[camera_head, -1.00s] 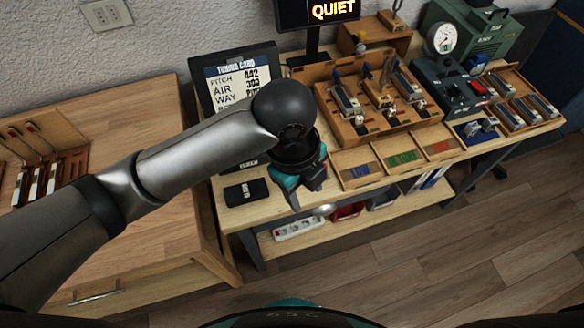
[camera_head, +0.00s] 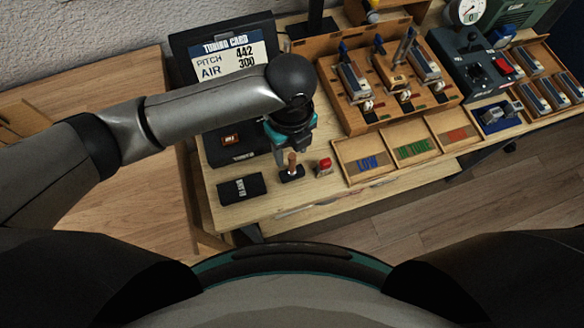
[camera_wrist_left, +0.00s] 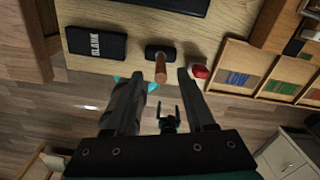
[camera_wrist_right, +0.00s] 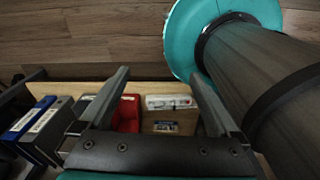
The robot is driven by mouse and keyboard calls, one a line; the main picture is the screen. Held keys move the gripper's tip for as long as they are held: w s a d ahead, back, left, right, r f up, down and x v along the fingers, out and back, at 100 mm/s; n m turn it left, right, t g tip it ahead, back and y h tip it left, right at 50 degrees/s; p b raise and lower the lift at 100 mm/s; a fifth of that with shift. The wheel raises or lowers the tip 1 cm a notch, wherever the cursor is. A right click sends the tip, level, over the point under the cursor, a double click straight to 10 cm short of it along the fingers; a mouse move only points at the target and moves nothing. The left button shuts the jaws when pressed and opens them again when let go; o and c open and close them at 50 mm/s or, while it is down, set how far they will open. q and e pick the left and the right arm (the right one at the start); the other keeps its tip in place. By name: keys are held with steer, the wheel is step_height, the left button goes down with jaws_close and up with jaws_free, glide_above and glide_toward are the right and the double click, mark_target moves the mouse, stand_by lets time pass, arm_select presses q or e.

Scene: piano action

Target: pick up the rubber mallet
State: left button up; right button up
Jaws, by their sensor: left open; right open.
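The rubber mallet (camera_head: 291,168) stands on its black head with its wooden handle pointing up, near the table's front edge. My left gripper (camera_head: 289,146) is directly above and behind it in the head view, open and empty. In the left wrist view the mallet's handle (camera_wrist_left: 160,70) shows between the open left fingers (camera_wrist_left: 159,76), apart from both. The black head (camera_wrist_left: 160,52) lies just beyond the fingertips. My right gripper (camera_wrist_right: 158,74) is open and empty in the right wrist view, facing the lower shelf. It is not visible in the head view.
A red-topped item (camera_head: 324,166) stands close right of the mallet. A black case (camera_head: 240,188) lies to the left. The LOW tray (camera_head: 344,153) and other labelled trays are farther right. A tuning card display (camera_head: 229,60) stands behind. Bare tabletop (camera_head: 290,200) lies in front.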

mark_target(292, 164)
arm_select(q)
step_height(292, 164, down, 7)
steer(key=shift+s+d+r+b, duration=0.1)
steer(key=shift+r+b, duration=0.1)
steer(key=shift+b, duration=0.15)
jaws_close()
stand_by(0.4)
